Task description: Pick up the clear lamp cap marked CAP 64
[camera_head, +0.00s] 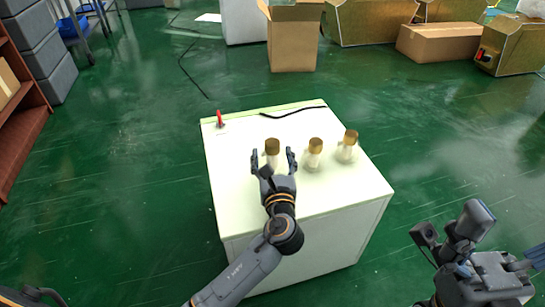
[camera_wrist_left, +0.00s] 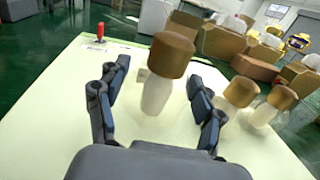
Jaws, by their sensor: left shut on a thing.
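Three clear, pale bottles with brown caps stand upright in a row on a white cabinet (camera_head: 340,195). No marking such as CAP 64 is readable on them. The middle bottle (camera_head: 314,152) and the right bottle (camera_head: 348,146) stand free to the right. My right gripper (camera_head: 490,270) is low at the right, away from the cabinet; its fingers are unclear.
A small red object (camera_head: 219,119) stands at the cabinet's far left corner. A black cable (camera_head: 293,111) lies along its back edge. An open cardboard box (camera_head: 292,40) and other boxes stand behind on the green floor. A shelf (camera_head: 22,95) is at the left.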

